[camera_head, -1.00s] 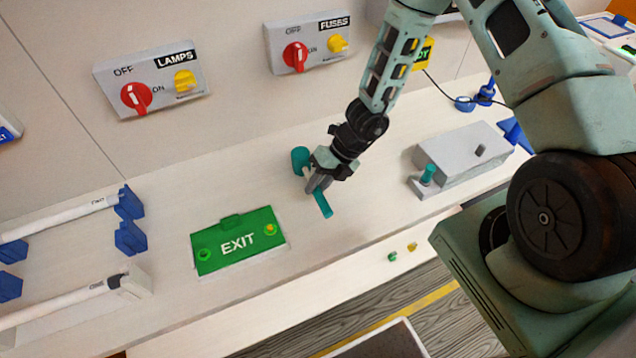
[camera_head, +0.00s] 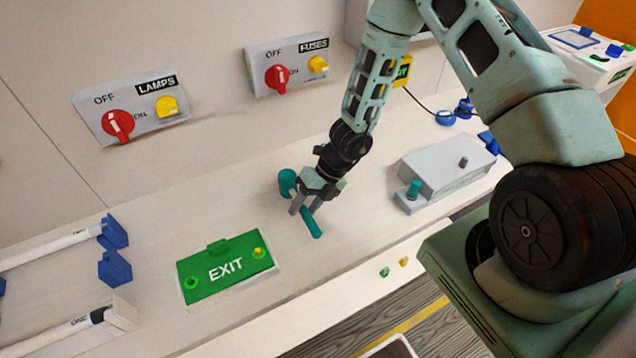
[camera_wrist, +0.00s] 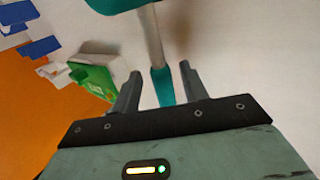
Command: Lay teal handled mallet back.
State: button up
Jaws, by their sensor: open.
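The mallet (camera_head: 311,222) has a teal head (camera_head: 288,183), a pale metal shaft and a teal grip. It appears to lie on the white worktop, right of the green EXIT plate, with its grip towards the front edge. My gripper (camera_head: 304,209) is open just over it, one finger on each side. In the wrist view, the teal grip (camera_wrist: 163,86) runs between the spread fingers of my gripper (camera_wrist: 160,72), with gaps on both sides. The metal shaft leads up to the head, which is cut off at the top.
The EXIT plate (camera_head: 226,267) lies to the left, with blue brackets (camera_head: 115,267) beyond it. Switch panels LAMPS (camera_head: 133,107) and FUSES (camera_head: 290,65) are on the wall behind. Worktop around the mallet is clear.

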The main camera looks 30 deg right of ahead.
jog(key=b+v, duration=0.2)
jog(key=v, duration=1.4)
jog(key=s+a+r+n+g+h, duration=0.1)
jog(key=s+a+r+n, duration=0.45)
jog(key=n, duration=0.45)
jog(key=s+a+r+n+g+h, duration=0.1)
jog(key=s+a+r+n+h, duration=0.1)
jog(key=s+a+r+n, duration=0.65)
jog(key=s+a+r+n+t+h, duration=0.15)
jog(key=s+n, duration=0.25)
jog(key=n, duration=0.8)
jog(key=s+n+h, duration=0.2)
jog(key=s+n, duration=0.1)
jog(key=n, duration=1)
jog(key=shift+t, duration=0.25)
notch_tip(320, 180, down, 5)
jog(key=b, duration=0.4)
jog(key=shift+a+r, duration=0.15)
